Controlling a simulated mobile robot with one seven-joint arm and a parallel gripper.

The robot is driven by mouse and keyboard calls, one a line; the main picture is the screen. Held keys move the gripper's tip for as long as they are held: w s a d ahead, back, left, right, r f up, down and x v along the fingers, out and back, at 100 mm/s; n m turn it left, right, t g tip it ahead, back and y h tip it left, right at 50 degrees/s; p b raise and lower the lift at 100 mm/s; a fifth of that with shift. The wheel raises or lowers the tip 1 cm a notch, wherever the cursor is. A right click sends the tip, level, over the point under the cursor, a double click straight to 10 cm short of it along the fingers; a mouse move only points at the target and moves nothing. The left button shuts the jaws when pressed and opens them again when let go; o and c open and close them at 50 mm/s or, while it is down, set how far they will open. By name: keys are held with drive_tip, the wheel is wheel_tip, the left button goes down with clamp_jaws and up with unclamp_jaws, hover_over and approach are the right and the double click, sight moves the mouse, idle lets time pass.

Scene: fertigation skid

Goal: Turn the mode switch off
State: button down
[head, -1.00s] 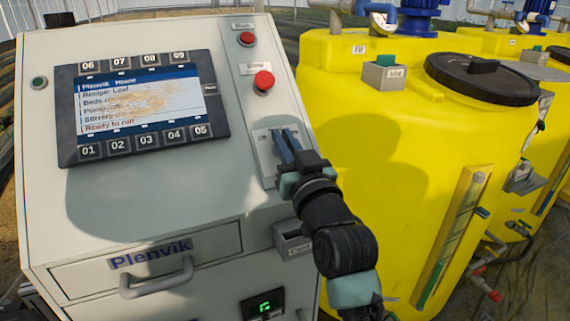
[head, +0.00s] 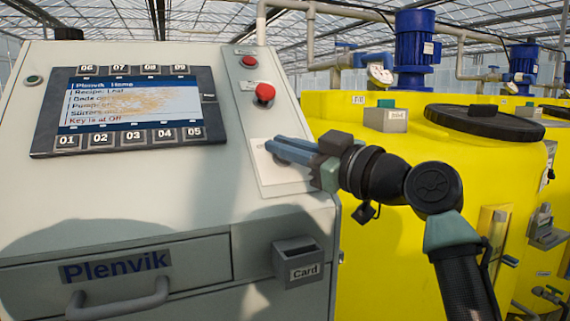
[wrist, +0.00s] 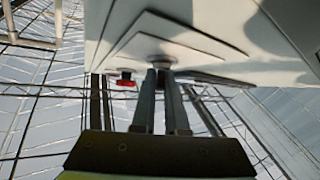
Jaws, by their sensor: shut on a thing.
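My gripper (head: 274,146) reaches in from the right to the pale switch plate (head: 285,180) on the sloped panel face. Its two blue-grey fingers are shut on the mode switch, which they mostly hide in the head view. In the wrist view the small round mode switch (wrist: 160,62) shows at the fingertips (wrist: 162,76), against the plate. The panel's screen (head: 128,104) reads "Key is at Off" on its bottom line. The switch's own pointer and markings cannot be made out.
A red mushroom button (head: 264,93) and a smaller red button (head: 249,61) sit above the switch plate. A card holder (head: 298,262) is below it, left of my arm. A yellow tank (head: 375,150) stands close behind my arm.

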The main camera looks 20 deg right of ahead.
drive_tip(key=n+g+y+p, duration=0.1)
drive_tip(key=n+g, duration=0.1)
drive_tip(key=n, duration=0.1)
drive_tip(key=shift+r+y, duration=0.15)
drive_tip(key=shift+y, duration=0.25)
drive_tip(key=shift+a+n+g+y+p, duration=0.1)
drive_tip(key=shift+n+g+y+p, duration=0.35)
drive_tip(key=shift+n, duration=0.25)
drive_tip(key=shift+f, duration=0.2)
drive_tip(key=c, duration=0.9)
unclamp_jaws()
drive_tip(key=shift+g, duration=0.25)
drive_tip(key=shift+c, duration=0.2)
drive_tip(key=shift+s, duration=0.1)
drive_tip(key=v, duration=1.3)
